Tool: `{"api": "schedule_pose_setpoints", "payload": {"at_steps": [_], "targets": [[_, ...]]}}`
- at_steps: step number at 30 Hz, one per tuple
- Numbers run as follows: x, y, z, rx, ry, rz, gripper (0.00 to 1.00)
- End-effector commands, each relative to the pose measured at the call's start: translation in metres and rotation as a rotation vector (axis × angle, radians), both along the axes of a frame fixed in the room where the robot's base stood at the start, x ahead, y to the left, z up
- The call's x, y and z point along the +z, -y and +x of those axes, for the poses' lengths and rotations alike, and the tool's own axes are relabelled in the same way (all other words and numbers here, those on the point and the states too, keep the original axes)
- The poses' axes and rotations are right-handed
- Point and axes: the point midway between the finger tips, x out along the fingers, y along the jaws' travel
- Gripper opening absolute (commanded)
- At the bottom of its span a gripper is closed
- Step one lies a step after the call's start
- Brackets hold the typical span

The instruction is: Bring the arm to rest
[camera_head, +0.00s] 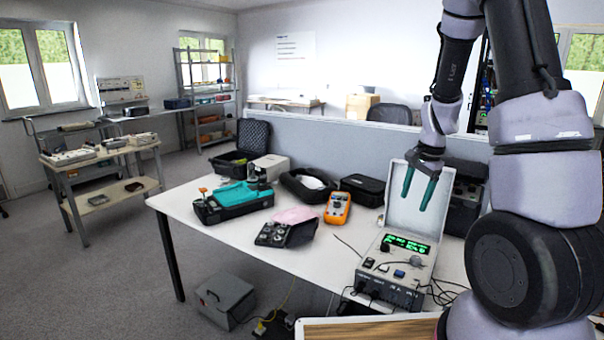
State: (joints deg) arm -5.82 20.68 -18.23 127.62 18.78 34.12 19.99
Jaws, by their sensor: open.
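My gripper (419,188) has two teal fingers that point down and stand apart, with nothing between them. It hangs in front of the raised white lid (416,213) of a calibrator case. Below it is the case's control panel (395,258), with a green lit display, knobs and a blue button. My arm comes down from the top right, bent, and covers much of the right side of the view.
The white table (240,232) also holds an orange meter (338,208), a teal and black device (235,201), a small black knobbed box (272,234) and black cases (363,189). A grey partition (300,138) stands behind. Cables lie by the calibrator. A grey box (223,301) sits on the floor.

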Motion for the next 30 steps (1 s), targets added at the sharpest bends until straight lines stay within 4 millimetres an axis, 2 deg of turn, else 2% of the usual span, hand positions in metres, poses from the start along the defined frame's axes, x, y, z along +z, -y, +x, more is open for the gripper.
{"api": "schedule_pose_setpoints", "payload": {"at_steps": [1,6,11,15,19,24,30], "targets": [[0.028,-0.008,-0.003,0.037,0.045,0.016,0.74],[0.102,-0.034,-0.027,0.179,0.163,0.041,0.74],[0.163,-0.054,-0.062,0.313,0.275,0.031,0.74],[0.207,-0.068,-0.099,0.431,0.372,-0.006,0.74],[0.238,-0.078,-0.137,0.530,0.455,-0.061,0.74],[0.259,-0.086,-0.178,0.629,0.529,-0.139,0.74],[0.267,-0.089,-0.199,0.677,0.564,-0.187,0.74]]}}
